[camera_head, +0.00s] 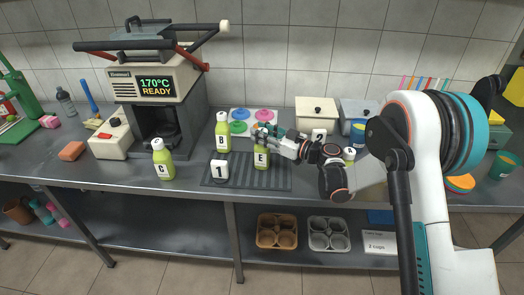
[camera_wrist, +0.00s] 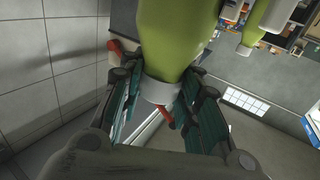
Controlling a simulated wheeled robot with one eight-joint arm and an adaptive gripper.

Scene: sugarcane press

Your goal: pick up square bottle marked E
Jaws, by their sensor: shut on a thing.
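The square bottle marked E (camera_head: 260,158) holds yellow-green liquid and stands upright at the dark ribbed mat (camera_head: 225,182). My gripper (camera_head: 264,134) reaches in from the right and is shut on the top of this bottle. In the wrist view, the bottle's green body (camera_wrist: 172,35) and white neck lie between my two fingers (camera_wrist: 160,100). I cannot tell whether its base touches the mat. Bottle B (camera_head: 222,138) stands behind and to the left of it. Bottle C (camera_head: 162,165) stands further left, off the mat.
A white block marked 1 (camera_head: 219,172) sits on the mat, left of bottle E. A board with coloured discs (camera_head: 240,127) lies behind. A machine reading 170°C READY (camera_head: 155,90) stands at left. Two muffin trays (camera_head: 277,232) are on the lower shelf. The counter's front edge is near.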

